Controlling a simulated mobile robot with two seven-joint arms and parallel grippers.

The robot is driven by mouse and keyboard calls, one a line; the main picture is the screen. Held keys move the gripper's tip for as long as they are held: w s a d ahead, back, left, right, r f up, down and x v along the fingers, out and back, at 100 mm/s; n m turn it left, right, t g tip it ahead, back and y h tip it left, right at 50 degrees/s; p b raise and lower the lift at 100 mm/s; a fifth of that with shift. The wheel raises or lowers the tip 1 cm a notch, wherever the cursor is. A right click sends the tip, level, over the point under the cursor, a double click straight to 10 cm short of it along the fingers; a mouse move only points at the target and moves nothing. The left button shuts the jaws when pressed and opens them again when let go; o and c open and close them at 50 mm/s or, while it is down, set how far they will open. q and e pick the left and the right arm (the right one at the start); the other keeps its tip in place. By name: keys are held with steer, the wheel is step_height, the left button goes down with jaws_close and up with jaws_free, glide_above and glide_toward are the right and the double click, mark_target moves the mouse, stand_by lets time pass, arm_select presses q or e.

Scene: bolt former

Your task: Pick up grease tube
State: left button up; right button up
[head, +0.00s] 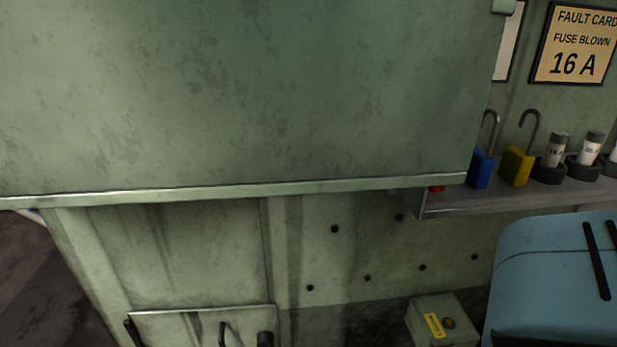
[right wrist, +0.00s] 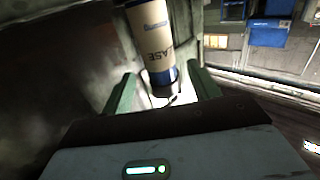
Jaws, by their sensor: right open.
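The grease tube (right wrist: 151,38) shows in the right wrist view at the top centre. It is cream with blue bands, printed letters ending in "EASE", and a dark lower end; its top is cut off by the picture edge. My right gripper (right wrist: 164,86) is open, with one green finger on each side of the tube's lower end. I cannot tell whether either finger touches it. The tube is not visible in the head view. My left gripper is in neither view.
A large green panel (head: 240,95) fills the upper head view. A shelf (head: 480,200) at right holds a blue padlock (head: 482,170), a yellow padlock (head: 516,166) and fuses in black holders. A small box (head: 450,334) with a yellow label sits below. Blue bins (right wrist: 267,33) stand beyond the tube.

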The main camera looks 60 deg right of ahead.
steer(key=w+b, duration=0.1)
steer(key=w, duration=0.3)
steer(key=shift+w+d+f, duration=0.1)
jaws_close()
stand_by(0.3)
